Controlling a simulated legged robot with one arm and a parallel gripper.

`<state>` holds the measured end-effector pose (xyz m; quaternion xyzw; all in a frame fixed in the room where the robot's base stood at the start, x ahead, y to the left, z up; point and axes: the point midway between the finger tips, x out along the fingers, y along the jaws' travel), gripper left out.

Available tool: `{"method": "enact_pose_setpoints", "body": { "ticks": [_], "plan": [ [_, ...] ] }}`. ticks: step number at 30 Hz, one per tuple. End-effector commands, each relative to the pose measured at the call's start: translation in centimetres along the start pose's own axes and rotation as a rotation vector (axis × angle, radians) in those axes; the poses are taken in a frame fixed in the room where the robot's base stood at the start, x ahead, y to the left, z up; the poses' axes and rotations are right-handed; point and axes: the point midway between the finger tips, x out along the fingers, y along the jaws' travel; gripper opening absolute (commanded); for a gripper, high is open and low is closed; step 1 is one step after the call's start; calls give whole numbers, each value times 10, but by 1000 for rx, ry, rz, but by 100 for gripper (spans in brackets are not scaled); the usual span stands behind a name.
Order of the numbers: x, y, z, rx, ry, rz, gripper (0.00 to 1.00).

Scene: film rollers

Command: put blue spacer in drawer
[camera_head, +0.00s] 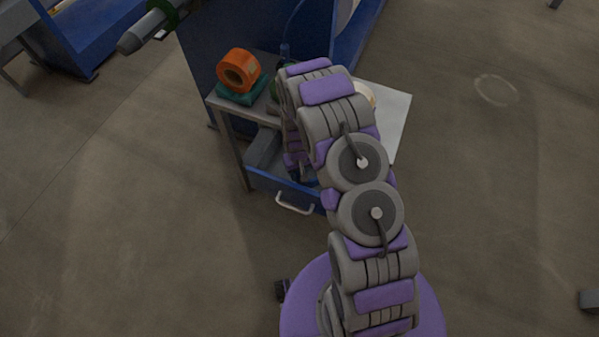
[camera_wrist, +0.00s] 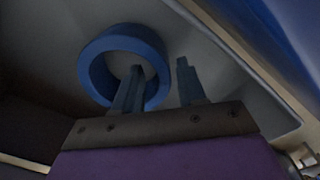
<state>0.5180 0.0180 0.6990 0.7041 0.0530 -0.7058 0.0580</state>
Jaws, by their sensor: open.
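The blue spacer (camera_wrist: 92,75) is a ring in the wrist view, resting on the grey floor of what looks like the drawer (camera_wrist: 222,72). My gripper (camera_wrist: 160,66) is open at the spacer. Its left finger overlaps the ring's hole and its right finger is outside the ring, so the ring's right wall lies between them. I cannot tell whether the fingers touch it. In the head view the blue drawer (camera_head: 262,181) is pulled open under the small table. My arm hides the gripper, the spacer and part of the drawer there.
The table's light right part (camera_head: 398,112) shows beyond my arm. A blue machine stands behind.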

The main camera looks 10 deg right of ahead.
Motion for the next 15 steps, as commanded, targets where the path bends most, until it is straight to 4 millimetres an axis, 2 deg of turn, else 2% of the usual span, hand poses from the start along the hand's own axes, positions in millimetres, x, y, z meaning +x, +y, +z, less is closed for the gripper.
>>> {"method": "enact_pose_setpoints", "body": {
  "ticks": [12, 15],
  "plan": [
    [-84, 2, -2, 0, 6, -2, 41],
    [-98, 1, -2, -1, 5, -1, 41]
  ]
}}
